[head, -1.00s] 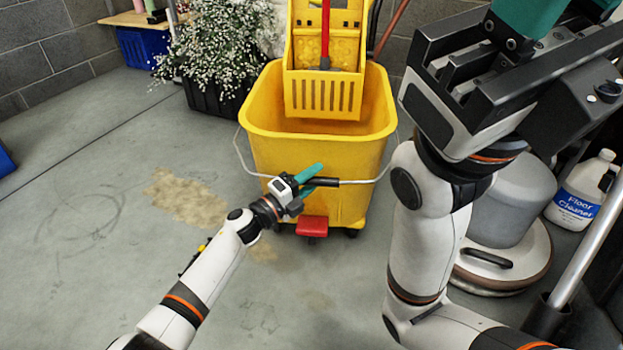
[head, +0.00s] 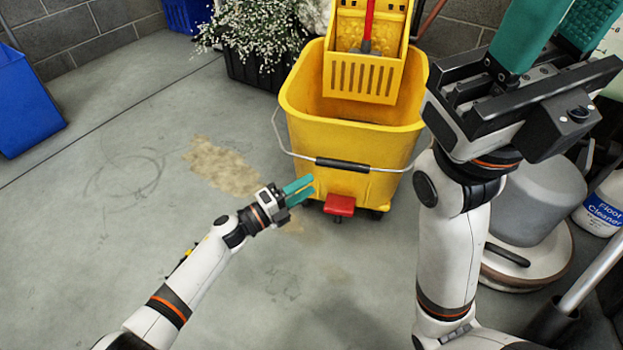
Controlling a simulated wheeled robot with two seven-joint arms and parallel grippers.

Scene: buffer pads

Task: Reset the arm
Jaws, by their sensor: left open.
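My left gripper (head: 306,189) is low over the floor, just left of the front of the yellow mop bucket (head: 360,122). My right gripper (head: 558,30) is raised close to the camera at the upper right. Its teal fingers point up with a gap between them, and nothing shows in it; their upper ends are cut by the frame edge.
A red pedal (head: 340,205) juts from the bucket's lower front. A grey floor machine (head: 535,215) and a floor cleaner jug (head: 604,208) stand right. A potted flowering plant (head: 257,42) stands behind; a blue bin (head: 25,103) is at left. The left floor is clear, with a brown stain (head: 222,167).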

